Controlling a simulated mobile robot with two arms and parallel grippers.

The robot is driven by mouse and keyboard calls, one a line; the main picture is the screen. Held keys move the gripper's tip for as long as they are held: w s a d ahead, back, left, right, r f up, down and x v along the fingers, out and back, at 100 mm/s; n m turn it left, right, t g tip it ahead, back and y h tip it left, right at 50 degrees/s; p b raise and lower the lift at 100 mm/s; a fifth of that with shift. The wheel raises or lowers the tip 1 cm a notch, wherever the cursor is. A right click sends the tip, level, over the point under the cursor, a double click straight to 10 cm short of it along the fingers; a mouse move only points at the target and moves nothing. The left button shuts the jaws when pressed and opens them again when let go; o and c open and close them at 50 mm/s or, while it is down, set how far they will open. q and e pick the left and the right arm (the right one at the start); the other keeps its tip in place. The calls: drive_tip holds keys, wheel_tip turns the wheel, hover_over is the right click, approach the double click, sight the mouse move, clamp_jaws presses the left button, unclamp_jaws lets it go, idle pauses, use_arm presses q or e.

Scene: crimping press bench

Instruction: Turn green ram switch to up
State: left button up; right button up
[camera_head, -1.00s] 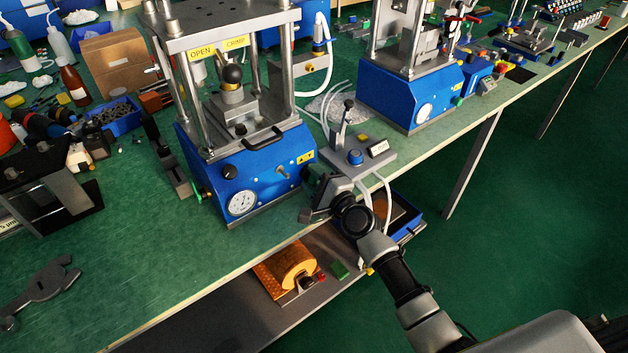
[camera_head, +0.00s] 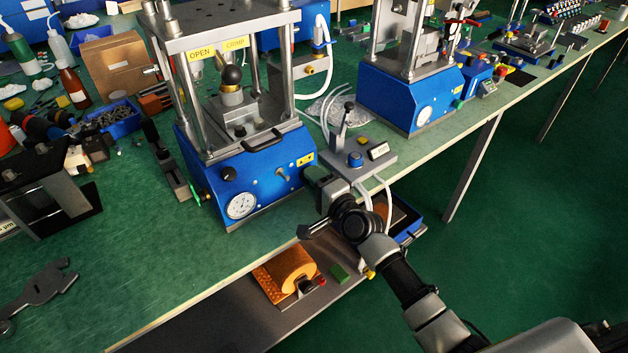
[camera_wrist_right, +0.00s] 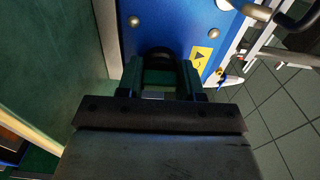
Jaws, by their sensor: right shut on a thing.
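The blue press (camera_head: 260,190) stands at the bench's front edge, with a yellow arrow label (camera_head: 305,159) at the right of its front panel. My right gripper (camera_head: 312,178) is at that panel, just below the label. In the right wrist view my gripper (camera_wrist_right: 160,72) is shut around a dark, rounded part, seemingly the ram switch (camera_wrist_right: 160,52), beside the arrow label (camera_wrist_right: 201,57). The switch's green colour and its position cannot be made out; my fingers hide most of it. My left gripper is not in view.
A small control box (camera_head: 355,158) with a lever and a blue button stands right of the press, close to my right wrist. A black handle (camera_head: 265,139) crosses the press front. A second blue press (camera_head: 410,95) stands farther back. Open floor lies at right.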

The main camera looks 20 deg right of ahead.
drive_tip(key=shift+f, duration=0.1)
drive_tip(key=o, duration=0.9)
drive_tip(key=shift+s, duration=0.1)
drive_tip(key=v, duration=1)
drive_tip(key=shift+s+d, duration=0.15)
drive_tip(key=shift+s, duration=0.2)
drive_tip(key=s+d+f+n+g+h+p, duration=0.1)
drive_tip(key=s+f+n+g, duration=0.2)
drive_tip(key=f, duration=0.7)
drive_tip(key=s+d+f+n+g+h+p, duration=0.1)
drive_tip(key=s+f+n+g+h, duration=0.1)
drive_tip(key=s+f, duration=0.5)
drive_tip(key=s+d+f+n+g+h+p, duration=0.1)
drive_tip(key=s+f+n+g, duration=0.15)
drive_tip(key=f, duration=0.95)
drive_tip(key=s+f+n+g+p, duration=0.1)
drive_tip(key=s+f+n+g, duration=0.1)
drive_tip(key=s, duration=0.7)
drive_tip(key=s+f+n+g+h+p, duration=0.1)
drive_tip(key=s+f+n+g, duration=0.2)
drive_tip(key=s+f, duration=0.4)
drive_tip(key=s+f+n+g+h+p, duration=0.1)
drive_tip(key=s+f+n+g, duration=0.2)
drive_tip(key=s, duration=1)
drive_tip(key=shift+s+f+n+g, duration=0.25)
drive_tip(key=shift+f+n, duration=0.1)
drive_tip(key=shift+f, duration=0.6)
